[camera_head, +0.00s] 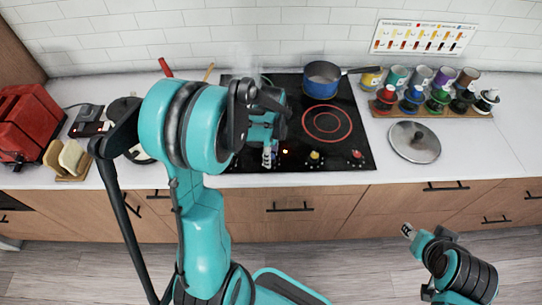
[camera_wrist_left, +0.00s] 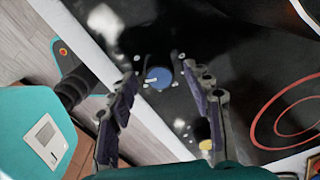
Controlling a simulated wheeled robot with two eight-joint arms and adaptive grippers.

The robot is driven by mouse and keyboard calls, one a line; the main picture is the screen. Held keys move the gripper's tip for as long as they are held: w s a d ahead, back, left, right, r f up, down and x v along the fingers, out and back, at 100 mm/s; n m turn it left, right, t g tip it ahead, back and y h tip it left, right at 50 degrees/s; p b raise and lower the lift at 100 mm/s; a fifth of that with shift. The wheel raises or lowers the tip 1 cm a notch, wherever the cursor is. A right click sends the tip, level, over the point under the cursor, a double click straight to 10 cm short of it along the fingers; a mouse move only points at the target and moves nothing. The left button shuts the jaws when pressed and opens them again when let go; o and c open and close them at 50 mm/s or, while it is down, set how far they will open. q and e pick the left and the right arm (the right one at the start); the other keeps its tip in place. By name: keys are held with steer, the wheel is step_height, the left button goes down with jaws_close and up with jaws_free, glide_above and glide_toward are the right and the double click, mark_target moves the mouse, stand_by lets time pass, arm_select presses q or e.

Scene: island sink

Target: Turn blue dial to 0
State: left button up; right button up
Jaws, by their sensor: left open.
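The blue dial (camera_wrist_left: 158,78) is a round knob with a white mark on its left side, on the black cooktop near its front edge, in the left wrist view. My left gripper (camera_wrist_left: 161,74) is open, with one finger on each side of the dial; I cannot tell whether either finger touches it. In the head view my left gripper (camera_head: 269,155) is over the cooktop's front left, and I cannot make out the blue dial there. My right gripper (camera_head: 408,230) is in front of the counter at the lower right, too small to read its opening.
A yellow dial (camera_head: 315,155) and a red dial (camera_head: 357,154) sit to the right on the cooktop (camera_head: 355,125). A blue pot (camera_head: 321,88) stands at the back. A lid (camera_head: 414,143) and a rack of colored cups (camera_head: 430,107) are on the right counter.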

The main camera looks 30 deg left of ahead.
arm_select(q)
steer(key=shift+f, duration=0.35)
steer(key=c, duration=1.2)
steer(key=shift+o, duration=0.2)
